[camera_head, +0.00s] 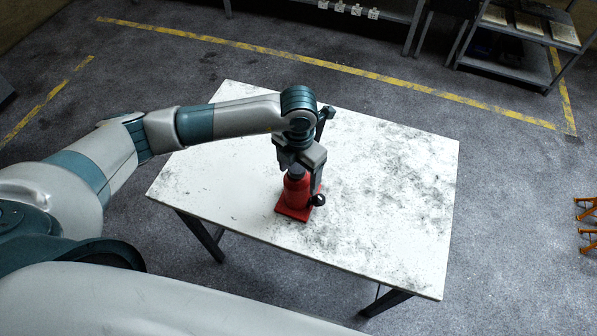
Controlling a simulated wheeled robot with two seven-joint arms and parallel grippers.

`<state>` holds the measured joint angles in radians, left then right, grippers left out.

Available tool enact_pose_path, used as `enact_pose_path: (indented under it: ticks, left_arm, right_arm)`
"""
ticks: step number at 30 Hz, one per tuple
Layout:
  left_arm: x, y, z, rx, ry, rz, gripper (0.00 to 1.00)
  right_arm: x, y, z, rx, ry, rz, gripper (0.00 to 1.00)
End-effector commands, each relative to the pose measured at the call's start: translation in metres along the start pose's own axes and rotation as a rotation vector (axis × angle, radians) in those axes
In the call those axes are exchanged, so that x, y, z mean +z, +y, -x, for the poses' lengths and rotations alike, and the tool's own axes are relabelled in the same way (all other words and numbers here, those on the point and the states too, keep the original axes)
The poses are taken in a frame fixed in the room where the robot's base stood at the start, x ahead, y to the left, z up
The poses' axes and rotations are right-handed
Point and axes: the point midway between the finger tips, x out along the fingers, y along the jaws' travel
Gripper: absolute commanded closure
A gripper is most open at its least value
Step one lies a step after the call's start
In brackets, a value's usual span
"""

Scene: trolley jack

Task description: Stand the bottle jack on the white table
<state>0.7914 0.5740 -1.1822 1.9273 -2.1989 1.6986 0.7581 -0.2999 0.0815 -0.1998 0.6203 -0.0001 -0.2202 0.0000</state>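The red bottle jack (295,194) stands upright near the middle of the white table (400,190), its square red base appearing to rest on the top. My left gripper (300,172) is directly above and around the upper part of the jack, pointing down. A dark finger shows along the jack's right side; the other finger is mostly hidden, so I cannot tell whether the gripper is closed on it. The top of the jack is hidden by the gripper. My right gripper is out of view.
The rest of the scuffed white tabletop is bare. A metal shelf unit (515,60) stands at the back right beyond a yellow floor line (330,65). Orange stands (587,225) sit on the floor at the right edge. Open grey floor surrounds the table.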

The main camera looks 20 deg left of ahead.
Motion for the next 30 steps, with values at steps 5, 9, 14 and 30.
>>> enact_pose_path:
  ticks: [5, 9, 14, 30]
  left_arm:
    - [0.0, 0.0, 0.0, 0.0, 0.0, 0.0, 0.27]
    - [0.0, 0.0, 0.001, 0.0, 0.0, 0.0, 0.27]
    - [0.001, 0.0, 0.005, 0.0, -0.001, 0.0, 0.27]
    - [0.001, 0.0, 0.086, 0.001, -0.004, -0.002, 0.27]
  right_arm:
    - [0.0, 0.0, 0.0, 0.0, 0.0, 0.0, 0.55]
    - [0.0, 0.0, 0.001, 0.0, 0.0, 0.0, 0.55]
    - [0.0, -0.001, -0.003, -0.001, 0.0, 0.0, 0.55]
    - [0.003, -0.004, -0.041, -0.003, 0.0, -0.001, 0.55]
